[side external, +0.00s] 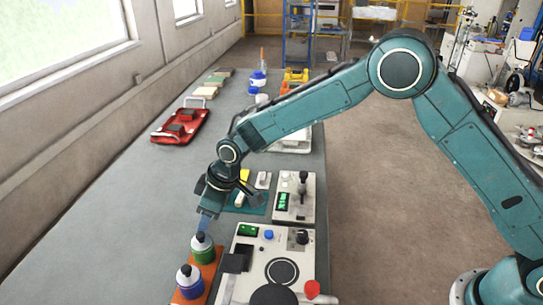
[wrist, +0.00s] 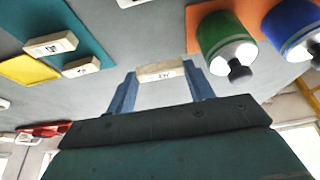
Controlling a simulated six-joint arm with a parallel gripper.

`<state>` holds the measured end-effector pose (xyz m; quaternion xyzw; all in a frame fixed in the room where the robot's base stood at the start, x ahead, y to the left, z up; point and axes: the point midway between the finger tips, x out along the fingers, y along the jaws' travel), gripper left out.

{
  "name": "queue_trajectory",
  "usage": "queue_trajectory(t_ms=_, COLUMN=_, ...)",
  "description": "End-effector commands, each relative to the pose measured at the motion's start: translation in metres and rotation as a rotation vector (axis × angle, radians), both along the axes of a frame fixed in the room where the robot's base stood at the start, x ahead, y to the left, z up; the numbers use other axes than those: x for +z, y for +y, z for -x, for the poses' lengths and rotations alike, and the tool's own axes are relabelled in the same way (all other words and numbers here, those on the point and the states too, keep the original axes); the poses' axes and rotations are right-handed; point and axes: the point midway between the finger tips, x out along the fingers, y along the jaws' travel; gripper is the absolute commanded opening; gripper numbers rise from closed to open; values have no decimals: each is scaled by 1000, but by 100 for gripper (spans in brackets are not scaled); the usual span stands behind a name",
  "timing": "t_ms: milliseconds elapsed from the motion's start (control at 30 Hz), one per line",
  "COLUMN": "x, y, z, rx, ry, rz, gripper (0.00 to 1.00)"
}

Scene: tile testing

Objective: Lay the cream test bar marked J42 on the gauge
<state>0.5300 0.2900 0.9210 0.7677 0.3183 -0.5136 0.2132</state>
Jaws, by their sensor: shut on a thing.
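My gripper (wrist: 162,76) is shut on a cream bar (wrist: 158,70), seen in the wrist view between its two blue fingers. The bar has a dark marking on its face, too small and turned to read surely. In the side view my gripper (side external: 208,222) is low above the grey bench, just behind the bottles; the held bar cannot be made out there. Two other marked cream bars (wrist: 50,44) and (wrist: 82,67) lie on a teal mat (wrist: 88,28). Two instruments with green displays stand right of my gripper, a larger one (side external: 250,284) and a smaller one (side external: 294,212); I cannot tell which is the gauge.
A green bottle (side external: 203,249) and a blue bottle (side external: 190,282) stand on an orange mat (side external: 212,268) close to my gripper. A yellow piece (wrist: 30,70) lies by the teal mat. A red tray (side external: 165,137) is farther back.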

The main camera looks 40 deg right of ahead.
Motion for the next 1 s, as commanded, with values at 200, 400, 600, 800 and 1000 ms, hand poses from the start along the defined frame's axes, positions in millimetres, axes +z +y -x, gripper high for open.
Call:
queue_trajectory(t_ms=200, x=-22, y=0, z=0, rx=0, ry=0, rz=0, gripper=31)
queue_trajectory(t_ms=400, x=-24, y=0, z=0, rx=0, ry=-1, rz=-1, gripper=31)
queue_trajectory(t_ms=600, x=-25, y=0, z=0, rx=0, ry=-1, rz=-1, gripper=31)
queue_trajectory(t_ms=800, x=-27, y=0, z=0, rx=0, ry=-1, rz=-1, gripper=62)
queue_trajectory(t_ms=1000, x=-26, y=0, z=0, rx=0, ry=-1, rz=-1, gripper=62)
